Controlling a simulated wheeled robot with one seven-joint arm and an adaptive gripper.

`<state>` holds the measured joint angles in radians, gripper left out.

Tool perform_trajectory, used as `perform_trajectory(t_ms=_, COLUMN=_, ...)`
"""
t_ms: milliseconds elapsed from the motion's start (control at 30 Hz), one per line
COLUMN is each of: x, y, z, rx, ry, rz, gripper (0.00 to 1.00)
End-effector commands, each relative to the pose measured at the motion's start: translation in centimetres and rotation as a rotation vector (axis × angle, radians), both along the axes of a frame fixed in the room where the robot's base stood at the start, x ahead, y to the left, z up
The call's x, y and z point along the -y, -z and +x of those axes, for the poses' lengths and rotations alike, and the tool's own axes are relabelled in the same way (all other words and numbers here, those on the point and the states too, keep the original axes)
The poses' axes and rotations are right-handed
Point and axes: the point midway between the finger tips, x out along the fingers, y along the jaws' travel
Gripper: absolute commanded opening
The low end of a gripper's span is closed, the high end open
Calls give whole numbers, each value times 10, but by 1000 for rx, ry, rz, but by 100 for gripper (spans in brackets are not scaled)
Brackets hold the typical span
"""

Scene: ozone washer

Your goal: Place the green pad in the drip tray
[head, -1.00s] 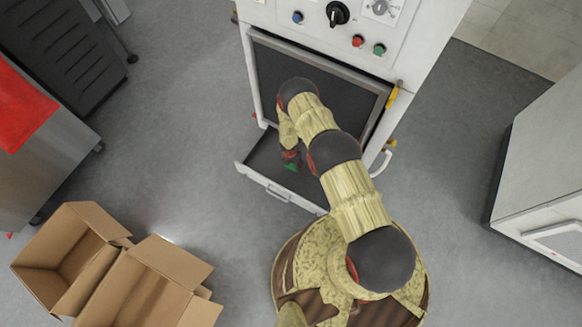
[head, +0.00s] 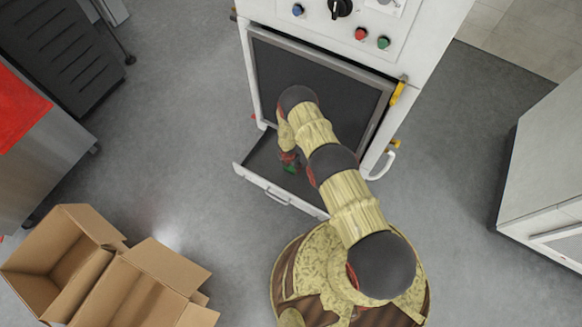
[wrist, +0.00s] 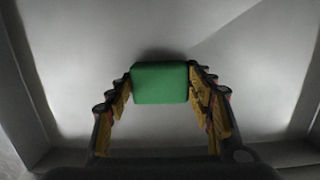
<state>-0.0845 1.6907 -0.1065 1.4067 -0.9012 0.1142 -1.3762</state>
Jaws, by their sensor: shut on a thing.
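The green pad (wrist: 160,83) is a small block held between the two fingers of my gripper (wrist: 160,88) in the wrist view. The drip tray (head: 262,152) is a shallow dark-floored drawer with a pale front, pulled out at the bottom of the white machine. In the wrist view the tray's floor (wrist: 240,110) and walls surround the pad. A shadow lies just behind the pad; I cannot tell whether the pad touches the floor.
The white machine (head: 405,50) stands above the tray, with a dark front panel (head: 340,82) and a white handle (head: 383,165) at right. Open cardboard boxes (head: 140,285) are at lower left. A white cabinet (head: 550,170) stands at right. Grey floor between is clear.

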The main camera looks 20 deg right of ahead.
Motion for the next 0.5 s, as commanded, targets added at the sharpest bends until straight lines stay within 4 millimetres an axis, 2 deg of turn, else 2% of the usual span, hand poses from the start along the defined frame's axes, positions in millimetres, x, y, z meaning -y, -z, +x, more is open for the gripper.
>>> perform_trajectory(t_ms=133, x=0, y=3, z=-1, rx=-1, ry=0, rz=-1, gripper=32)
perform_trajectory(t_ms=167, x=0, y=3, z=0, rx=0, ry=0, rz=0, gripper=53)
perform_trajectory(t_ms=500, x=0, y=3, z=0, rx=0, ry=0, rz=0, gripper=70)
